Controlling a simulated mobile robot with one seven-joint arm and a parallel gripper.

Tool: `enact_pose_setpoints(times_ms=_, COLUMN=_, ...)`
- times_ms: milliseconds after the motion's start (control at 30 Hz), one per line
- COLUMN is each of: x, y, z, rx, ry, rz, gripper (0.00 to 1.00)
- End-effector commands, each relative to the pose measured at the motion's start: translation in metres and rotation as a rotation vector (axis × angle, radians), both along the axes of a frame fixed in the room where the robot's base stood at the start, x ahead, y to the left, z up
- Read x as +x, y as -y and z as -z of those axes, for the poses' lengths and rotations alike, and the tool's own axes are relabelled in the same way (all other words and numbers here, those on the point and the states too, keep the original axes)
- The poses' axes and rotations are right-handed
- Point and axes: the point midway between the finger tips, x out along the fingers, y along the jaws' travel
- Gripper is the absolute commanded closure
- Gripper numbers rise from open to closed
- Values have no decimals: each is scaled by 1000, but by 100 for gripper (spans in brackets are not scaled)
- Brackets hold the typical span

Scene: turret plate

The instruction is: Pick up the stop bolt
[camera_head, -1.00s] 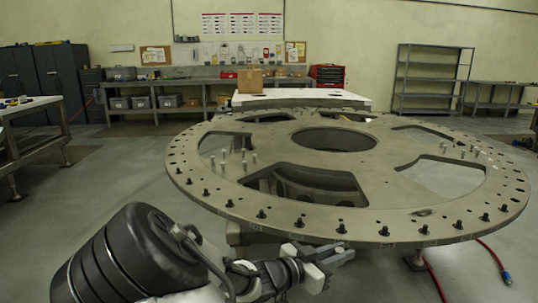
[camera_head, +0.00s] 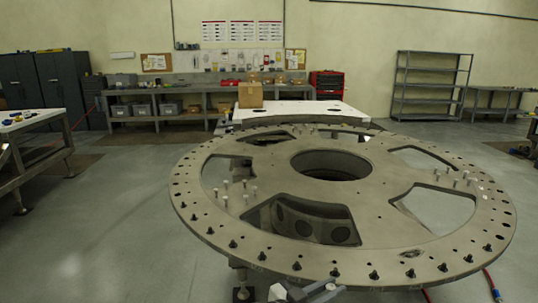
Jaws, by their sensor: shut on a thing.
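The large round grey turret plate (camera_head: 270,215) lies flat ahead of me, with a round centre hole and several wide cut-outs. Several dark bolts (camera_head: 335,272) stand upright in a row along its near rim. Several pale pins stand in a left group (camera_head: 244,187) and a right group (camera_head: 455,176) on the plate. My gripper (camera_head: 318,292) is at the bottom edge of the picture, just below the plate's near rim and partly cut off. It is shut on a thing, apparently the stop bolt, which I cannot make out.
A white table (camera_head: 300,108) with a cardboard box (camera_head: 249,94) stands behind the plate. A workbench (camera_head: 35,124) is at the left. A red hose (camera_head: 492,284) lies on the floor at the lower right. The floor left of the plate is clear.

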Motion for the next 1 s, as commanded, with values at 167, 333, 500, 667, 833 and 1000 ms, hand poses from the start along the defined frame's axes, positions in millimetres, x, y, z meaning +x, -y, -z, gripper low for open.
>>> enact_pose_setpoints(times_ms=167, x=10, y=-8, z=-38, rx=-2, ry=3, rz=-43, gripper=100)
enact_pose_setpoints(times_ms=333, x=14, y=-11, z=-44, rx=-2, ry=0, rz=-62, gripper=100)
enact_pose_setpoints(times_ms=500, x=14, y=-11, z=-42, rx=-1, ry=1, rz=-64, gripper=100)
enact_pose_setpoints(times_ms=667, x=11, y=-12, z=-30, rx=-3, ry=-1, rz=-65, gripper=100)
enact_pose_setpoints(times_ms=833, x=8, y=-11, z=-20, rx=0, ry=0, rz=-63, gripper=100)
enact_pose_setpoints(times_ms=1000, x=8, y=-11, z=-20, rx=1, ry=0, rz=-63, gripper=100)
